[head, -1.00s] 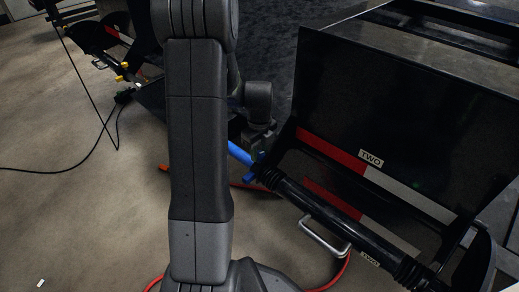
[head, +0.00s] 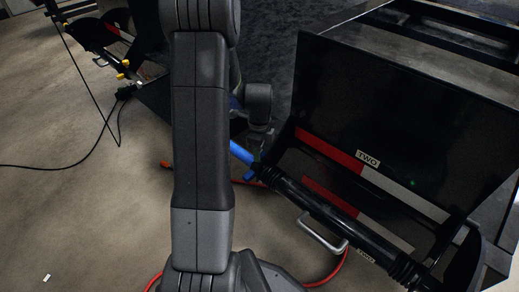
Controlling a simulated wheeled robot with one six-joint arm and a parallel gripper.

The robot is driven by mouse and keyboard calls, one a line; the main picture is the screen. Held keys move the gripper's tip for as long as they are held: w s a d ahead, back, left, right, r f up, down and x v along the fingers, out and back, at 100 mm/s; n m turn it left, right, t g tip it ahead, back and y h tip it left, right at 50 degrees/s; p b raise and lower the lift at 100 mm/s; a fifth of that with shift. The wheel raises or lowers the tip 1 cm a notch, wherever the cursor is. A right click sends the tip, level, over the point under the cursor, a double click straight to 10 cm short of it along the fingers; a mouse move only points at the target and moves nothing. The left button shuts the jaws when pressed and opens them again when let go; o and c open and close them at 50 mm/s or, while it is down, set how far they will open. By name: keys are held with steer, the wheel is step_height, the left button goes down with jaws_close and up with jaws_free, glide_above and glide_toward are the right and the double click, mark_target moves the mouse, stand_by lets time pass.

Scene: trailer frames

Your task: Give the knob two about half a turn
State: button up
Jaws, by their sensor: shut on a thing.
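The black trailer front with a "TWO" label (head: 368,158) fills the right side. A black ribbed coupling bar (head: 320,210) runs along it, with a second "TWO" label below. A blue knob or handle (head: 241,153) shows at the bar's upper left end, partly hidden by my arm and gripper. I take it for knob two. My gripper (head: 256,150) is small and dark there, shut on the blue knob. Its fingertips are hard to make out.
My arm blocks the middle of the view. A metal loop handle (head: 320,234) sits below the bar. A red hose (head: 335,268) curves on the floor. Another coupling with yellow parts (head: 122,72) and a black cable stand at the upper left.

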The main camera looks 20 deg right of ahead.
steer(key=o, duration=1)
step_height(320, 180, up, 14)
steer(key=p, duration=0.4)
steer(key=shift+p, duration=0.3)
steer(key=shift+f, duration=0.1)
